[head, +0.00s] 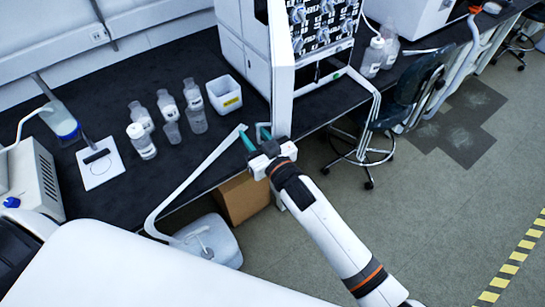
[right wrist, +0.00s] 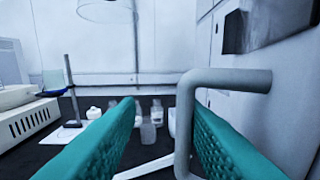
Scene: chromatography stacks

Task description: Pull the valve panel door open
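The valve panel (head: 322,22), a dark face with rows of grey valves, is at the top of the head view. A tall white slab (head: 282,65), apparently its door, stands at its left edge; I cannot tell how far it is open. In the right wrist view a bent grey handle (right wrist: 184,125) juts from a pale upright surface (right wrist: 295,110). My right gripper (head: 256,134) is open beside the slab's lower end. Its teal fingers (right wrist: 160,95) stand either side of the handle's upright bar, which is nearer the right finger; contact is unclear. My left gripper is out of view.
The black bench (head: 95,40) holds several bottles (head: 168,105), a white bin (head: 224,94) and a stand on a white plate (head: 100,163). A cardboard box (head: 243,197) and a jug (head: 208,240) are below. A chair (head: 405,95) stands right; the floor (head: 420,215) is clear.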

